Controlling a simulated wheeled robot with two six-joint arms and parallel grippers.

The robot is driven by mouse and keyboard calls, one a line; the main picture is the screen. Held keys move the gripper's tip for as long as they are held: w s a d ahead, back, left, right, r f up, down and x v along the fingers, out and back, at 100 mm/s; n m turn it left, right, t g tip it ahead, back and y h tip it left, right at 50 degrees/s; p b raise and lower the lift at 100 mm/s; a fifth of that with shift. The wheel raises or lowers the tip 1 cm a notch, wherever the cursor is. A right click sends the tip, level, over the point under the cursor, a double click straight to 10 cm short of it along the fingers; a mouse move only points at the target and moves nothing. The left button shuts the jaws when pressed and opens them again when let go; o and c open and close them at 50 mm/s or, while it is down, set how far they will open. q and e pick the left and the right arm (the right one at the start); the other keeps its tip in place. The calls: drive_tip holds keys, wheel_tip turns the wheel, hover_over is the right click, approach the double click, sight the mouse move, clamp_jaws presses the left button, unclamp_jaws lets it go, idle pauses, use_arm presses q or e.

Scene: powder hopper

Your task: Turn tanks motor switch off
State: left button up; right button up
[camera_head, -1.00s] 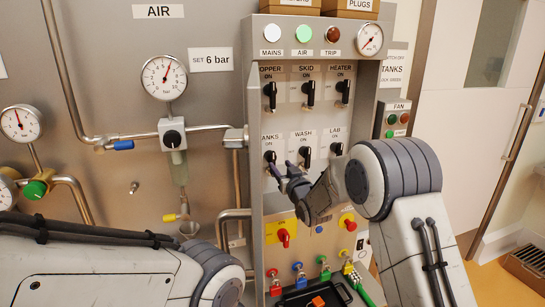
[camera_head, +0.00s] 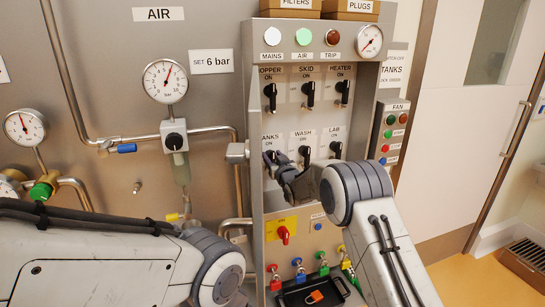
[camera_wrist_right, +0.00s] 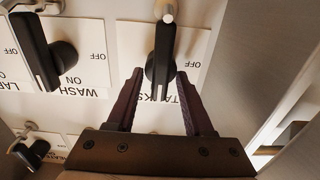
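The tanks switch, a black lever knob (camera_wrist_right: 160,62), sits on the panel's lower switch row at the left, beside the wash switch (camera_wrist_right: 42,55). In the head view it is partly hidden behind my right gripper (camera_head: 274,162). In the upside-down right wrist view its lever lies along the ON direction, with OFF printed to its right. My right gripper (camera_wrist_right: 160,75) is open, its two dark fingers on either side of the lever's tip, with gaps showing. My left gripper is out of view; only my left arm shows.
The lab switch (camera_head: 336,150) is to the right and the skid switch (camera_head: 309,94) above. A red knob on a yellow plate (camera_head: 283,235) and padlocks (camera_head: 299,272) are below. A fan button box (camera_head: 392,130) is at the panel's right side.

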clamp_jaws()
drive_tip(key=shift+f+n+b, duration=0.15)
drive_tip(key=shift+n+b, duration=0.15)
drive_tip(key=shift+b, duration=0.45)
drive_tip(key=shift+s+a+f+n+b, duration=0.1)
drive_tip(key=shift+a+f+n+b, duration=0.1)
drive_tip(key=shift+n+b, duration=3.1)
drive_tip(key=shift+s+a+f+n+b, duration=0.1)
drive_tip(key=shift+a+f+n+b, duration=0.1)
drive_tip(key=shift+n+b, duration=3.1)
drive_tip(key=shift+a+f+n+b, duration=0.2)
drive_tip(key=shift+n+b, duration=1.8)
drive_tip(key=shift+b, duration=2.55)
drive_tip(key=shift+r, duration=0.1)
drive_tip(key=shift+o, duration=0.6)
unclamp_jaws()
